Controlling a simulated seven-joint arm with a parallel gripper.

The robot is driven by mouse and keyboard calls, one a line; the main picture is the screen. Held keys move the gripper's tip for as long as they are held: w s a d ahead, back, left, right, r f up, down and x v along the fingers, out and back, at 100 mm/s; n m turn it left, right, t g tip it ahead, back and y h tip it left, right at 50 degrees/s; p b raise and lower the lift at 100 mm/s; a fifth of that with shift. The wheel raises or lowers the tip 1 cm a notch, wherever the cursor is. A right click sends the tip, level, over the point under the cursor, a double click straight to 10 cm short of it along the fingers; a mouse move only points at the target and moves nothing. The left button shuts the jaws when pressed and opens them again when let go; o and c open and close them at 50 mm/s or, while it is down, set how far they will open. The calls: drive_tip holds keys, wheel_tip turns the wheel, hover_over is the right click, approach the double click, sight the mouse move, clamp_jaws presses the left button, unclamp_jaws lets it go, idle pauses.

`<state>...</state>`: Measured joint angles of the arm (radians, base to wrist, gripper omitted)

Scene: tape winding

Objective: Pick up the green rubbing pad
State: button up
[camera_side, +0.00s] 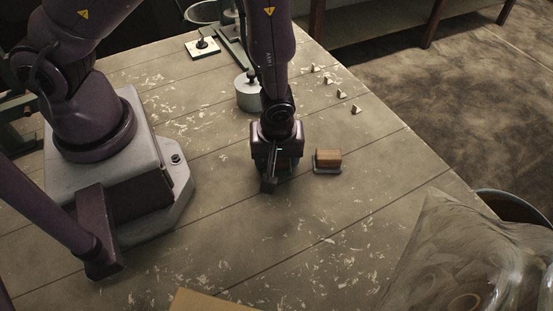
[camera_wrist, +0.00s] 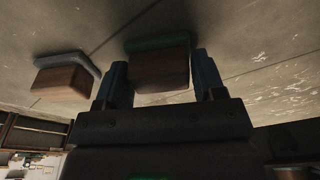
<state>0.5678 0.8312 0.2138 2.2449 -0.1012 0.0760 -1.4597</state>
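The green rubbing pad (camera_wrist: 158,43) shows in the wrist view as a thin green layer on a brown wooden block (camera_wrist: 160,70). The green layer lies against the table surface. My gripper (camera_wrist: 162,80) has its two fingers apart, one on each side of this block, with the block appearing between them. A narrow gap seems to show at the right finger; contact on the left is unclear. In the side view my gripper (camera_side: 271,184) is low over the table and hides the green pad.
A second wooden block with a grey pad (camera_wrist: 65,78) sits close beside, to the right of my gripper in the side view (camera_side: 327,160). Small pale pieces (camera_side: 341,94) stand near the table's right edge. A grey cylinder (camera_side: 248,92) stands behind. The front table is mostly clear.

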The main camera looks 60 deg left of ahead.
drive_tip(key=shift+c, duration=1)
wheel_tip(320, 180, up, 10)
drive_tip(key=shift+r, duration=0.1)
drive_tip(key=shift+o, duration=0.3)
